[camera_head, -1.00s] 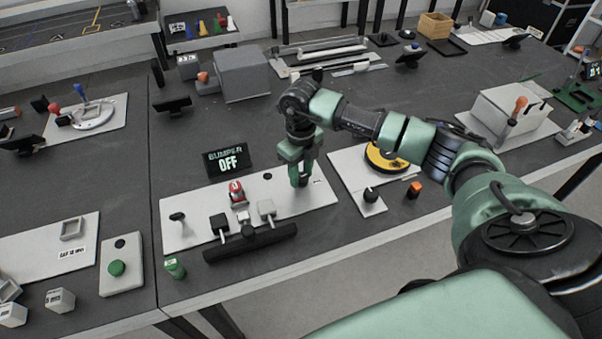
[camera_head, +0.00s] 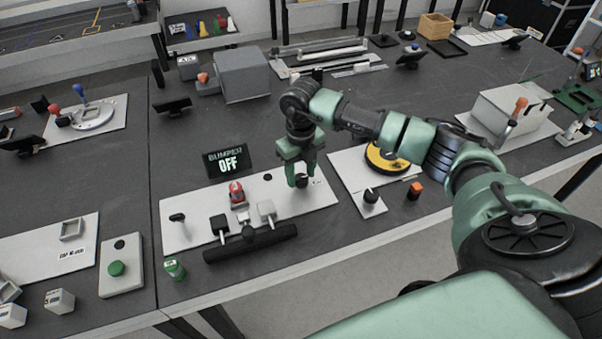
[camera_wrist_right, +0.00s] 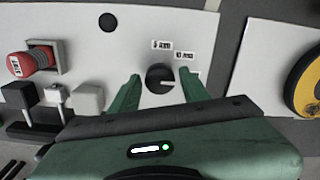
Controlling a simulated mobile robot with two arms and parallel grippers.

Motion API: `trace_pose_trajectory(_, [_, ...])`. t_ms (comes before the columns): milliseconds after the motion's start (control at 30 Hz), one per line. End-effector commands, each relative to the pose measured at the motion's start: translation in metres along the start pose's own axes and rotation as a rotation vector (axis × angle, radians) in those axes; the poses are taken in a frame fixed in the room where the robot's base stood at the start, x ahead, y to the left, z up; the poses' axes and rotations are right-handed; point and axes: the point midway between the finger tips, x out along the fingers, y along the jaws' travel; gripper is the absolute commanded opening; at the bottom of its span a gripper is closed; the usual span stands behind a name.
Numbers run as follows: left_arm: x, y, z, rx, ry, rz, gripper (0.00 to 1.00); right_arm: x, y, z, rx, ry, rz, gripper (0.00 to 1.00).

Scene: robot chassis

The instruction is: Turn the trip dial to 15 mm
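The trip dial (camera_wrist_right: 160,78) is a round black knob on the white bumper panel (camera_wrist_right: 120,60), with a white pointer line facing right in the wrist view. Small labels "5 mm" (camera_wrist_right: 162,44) and "10 mm" (camera_wrist_right: 184,55) sit above and right of it; another label is partly hidden by a finger. My right gripper (camera_head: 302,176) is open, with one finger on each side of the dial and visible gaps between. In the head view the dial (camera_head: 302,182) shows dark between the fingers. My left gripper is not in view.
A display reading "BUMPER OFF" (camera_head: 228,161) stands behind the panel. A red knob (camera_head: 237,191), black and white blocks and a black bar (camera_head: 250,243) lie left of the gripper. A yellow disc (camera_head: 383,160) and black knob (camera_head: 370,195) are on the right.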

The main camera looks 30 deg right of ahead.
Motion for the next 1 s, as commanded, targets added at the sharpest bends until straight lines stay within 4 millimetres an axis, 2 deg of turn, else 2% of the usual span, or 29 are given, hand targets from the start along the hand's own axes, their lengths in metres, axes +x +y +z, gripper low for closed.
trace_pose_trajectory(367, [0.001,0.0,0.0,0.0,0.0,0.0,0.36,-0.001,0.0,-0.001,-0.003,0.002,0.0,0.57])
trace_pose_trajectory(467, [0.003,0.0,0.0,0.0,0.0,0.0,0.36,-0.01,0.0,0.0,-0.002,0.0,0.0,0.57])
trace_pose_trajectory(800, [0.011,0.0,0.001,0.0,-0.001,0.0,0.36,-0.065,0.0,0.001,-0.002,-0.001,0.0,0.57])
trace_pose_trajectory(1000, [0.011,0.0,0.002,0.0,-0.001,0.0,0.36,-0.077,0.0,0.0,-0.001,0.002,-0.001,0.57])
